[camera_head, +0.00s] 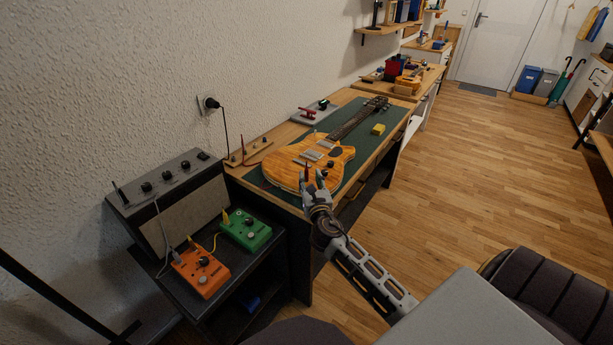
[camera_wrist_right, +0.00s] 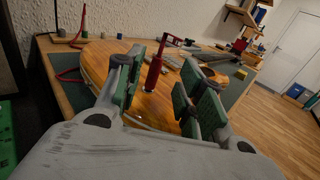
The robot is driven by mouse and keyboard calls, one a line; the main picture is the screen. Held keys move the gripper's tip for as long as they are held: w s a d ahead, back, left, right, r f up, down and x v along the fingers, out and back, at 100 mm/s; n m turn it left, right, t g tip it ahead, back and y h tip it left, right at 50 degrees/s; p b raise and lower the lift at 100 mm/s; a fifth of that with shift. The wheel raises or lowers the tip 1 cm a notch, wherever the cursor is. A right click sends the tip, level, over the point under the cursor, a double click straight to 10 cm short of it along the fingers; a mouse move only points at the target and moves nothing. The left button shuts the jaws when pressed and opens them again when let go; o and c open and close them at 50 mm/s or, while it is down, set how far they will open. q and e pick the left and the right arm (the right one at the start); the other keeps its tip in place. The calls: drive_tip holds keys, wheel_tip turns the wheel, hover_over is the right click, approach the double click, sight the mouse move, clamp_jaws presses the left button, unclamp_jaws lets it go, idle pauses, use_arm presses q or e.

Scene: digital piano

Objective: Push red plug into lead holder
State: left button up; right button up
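The red plug (camera_wrist_right: 153,74) appears upright in the right wrist view, between the fingers of my right gripper (camera_wrist_right: 163,80). Gaps show on both sides of it, so the gripper looks open around it. I cannot tell whether it touches the guitar below. In the head view the right gripper (camera_head: 314,176) is at the near end of the guitar, with a small bit of red at its fingertips. The wooden lead holder (camera_head: 256,157) lies left of the guitar, near the wall. It also shows at upper left in the wrist view (camera_wrist_right: 63,44), with a red-and-pale upright piece. My left gripper is out of view.
An orange electric guitar (camera_head: 290,163) lies on a green mat (camera_head: 392,113). A grey amplifier (camera_head: 178,208), an orange pedal (camera_head: 200,271) and a green pedal (camera_head: 246,231) stand at lower left. A red cable (camera_wrist_right: 66,78) runs near the holder.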

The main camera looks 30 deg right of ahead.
sight(307, 172)
drive_tip(key=shift+w, duration=0.1)
idle(0.3)
